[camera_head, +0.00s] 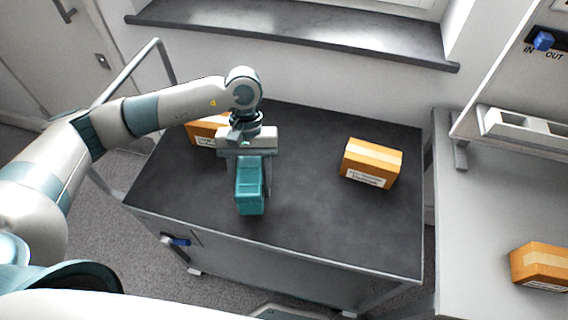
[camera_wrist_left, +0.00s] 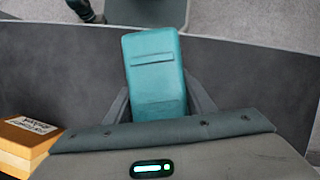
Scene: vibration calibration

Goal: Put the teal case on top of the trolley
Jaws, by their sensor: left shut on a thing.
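The teal case (camera_head: 250,189) is held by my left gripper (camera_head: 251,183) over the left front part of the trolley's dark top (camera_head: 310,215). In the left wrist view the case (camera_wrist_left: 155,77) stands between the two fingers (camera_wrist_left: 160,100), which are shut on it. I cannot tell whether its underside touches the trolley top. My right gripper is in neither view.
One orange box (camera_head: 371,163) sits on the trolley's right side. Another orange box (camera_head: 207,130) is behind my left wrist, partly hidden. A grey bench (camera_head: 490,210) with an orange box (camera_head: 541,266) stands at the right. The trolley's front middle is clear.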

